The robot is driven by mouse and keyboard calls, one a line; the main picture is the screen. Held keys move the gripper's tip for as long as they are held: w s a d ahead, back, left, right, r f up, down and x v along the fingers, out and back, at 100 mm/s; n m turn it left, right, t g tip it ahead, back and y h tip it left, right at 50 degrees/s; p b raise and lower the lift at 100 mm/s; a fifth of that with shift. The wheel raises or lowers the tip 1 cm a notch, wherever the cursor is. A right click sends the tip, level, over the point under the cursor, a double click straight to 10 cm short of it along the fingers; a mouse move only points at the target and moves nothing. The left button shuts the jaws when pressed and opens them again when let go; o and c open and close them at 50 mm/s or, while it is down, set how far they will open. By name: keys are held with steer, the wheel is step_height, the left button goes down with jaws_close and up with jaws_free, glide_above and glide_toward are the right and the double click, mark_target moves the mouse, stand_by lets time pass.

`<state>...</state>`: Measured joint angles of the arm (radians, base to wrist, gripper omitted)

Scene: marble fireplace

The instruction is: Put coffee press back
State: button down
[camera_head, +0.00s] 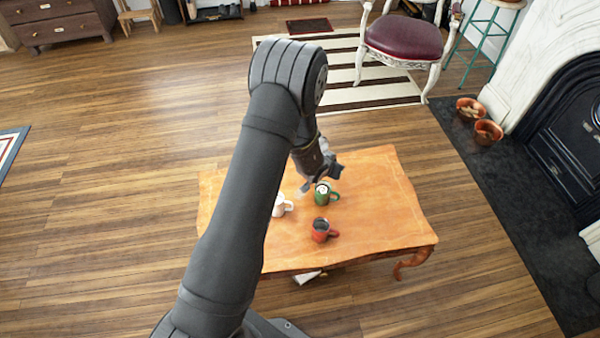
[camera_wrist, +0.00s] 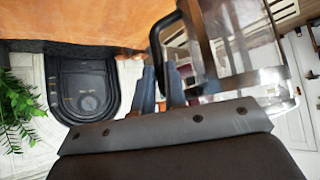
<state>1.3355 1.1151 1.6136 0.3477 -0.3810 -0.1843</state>
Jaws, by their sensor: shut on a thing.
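The coffee press (camera_wrist: 240,48) fills the upper right of the wrist view, with a clear glass body, shiny metal frame and black handle. My gripper (camera_wrist: 162,80) is shut on the handle; the body is beside the fingers. In the head view my gripper (camera_head: 318,178) is above the wooden table (camera_head: 385,215), close to the green mug (camera_head: 322,198). My arm covers part of that area, and I cannot clearly make out the press there. The gap between press and tabletop cannot be told.
A red mug (camera_head: 320,232) stands on the table in front of the green mug. A white mug (camera_head: 279,207) stands to the left, partly behind my arm. The table's right side is clear. A chair (camera_head: 405,38) and the fireplace (camera_head: 565,120) are beyond.

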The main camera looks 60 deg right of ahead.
steer(key=shift+m, duration=0.3)
steer(key=w+d+f, duration=0.1)
steer(key=w+f, duration=0.1)
steer(key=w, duration=0.1)
steer(key=w+d+f, duration=0.1)
steer(key=w+f, duration=0.1)
steer(key=w+d+f, duration=0.1)
steer(key=w+f, duration=0.2)
steer(key=shift+w+d+f, duration=0.1)
steer(key=shift+w, duration=0.25)
steer(key=shift+f, duration=2.15)
steer(key=c, duration=1.5)
jaws_free()
steer(key=shift+f, duration=0.1)
steer(key=shift+a+r, duration=0.25)
steer(key=shift+r, duration=0.15)
steer(key=v, duration=1.1)
steer(key=shift+w+a+r, duration=0.1)
steer(key=shift+w+r, duration=0.05)
